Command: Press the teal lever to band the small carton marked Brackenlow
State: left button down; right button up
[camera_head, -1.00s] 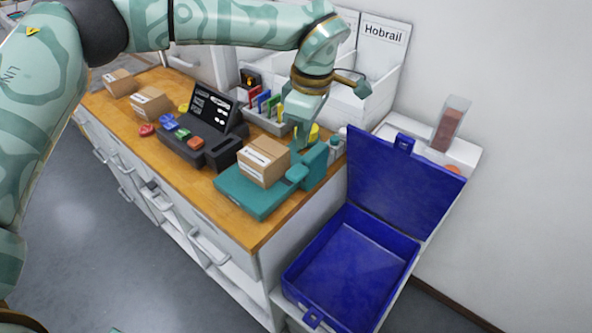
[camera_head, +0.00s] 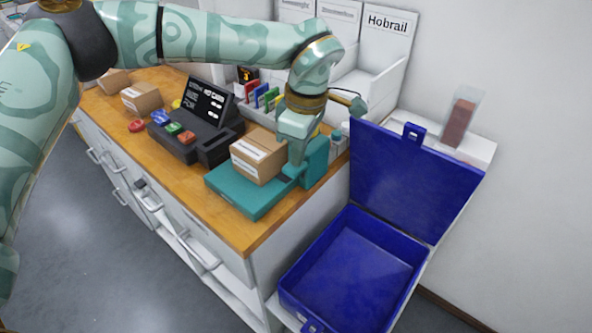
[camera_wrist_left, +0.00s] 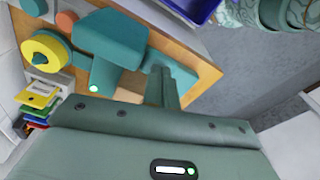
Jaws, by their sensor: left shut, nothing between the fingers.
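The teal banding machine (camera_head: 247,200) stands on the near right end of the wooden counter. A small brown carton (camera_head: 262,150) with a white label sits on its bed; the label is too small to read. The teal lever (camera_head: 291,171) is right of the carton. My left gripper (camera_head: 297,158) is shut and empty, pointing down at the lever, beside the carton. Whether its tips touch the lever I cannot tell. My right gripper is out of view.
An open blue case (camera_head: 350,265) stands right of the counter. A dark terminal (camera_head: 205,120) with coloured pieces before it stands left of the machine. More cartons (camera_head: 142,97) are further left. A white rack marked Hobrail (camera_head: 386,40) is behind.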

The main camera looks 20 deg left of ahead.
aim_at(301, 167)
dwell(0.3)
pick_arm(q)
jog(key=shift+f, duration=0.15)
jog(key=shift+f+b, duration=0.4)
jog(key=shift+f, duration=1.55)
jog(key=shift+s+d+r, duration=0.1)
jog(key=shift+d+r, duration=0.15)
jog(key=shift+d+r+p, duration=0.2)
jog(key=shift+d+p, duration=0.2)
jog(key=shift+d, duration=0.15)
jog(key=shift+d+r+p, duration=0.2)
jog(key=shift+d+p, duration=0.15)
jog(key=shift+d, duration=0.4)
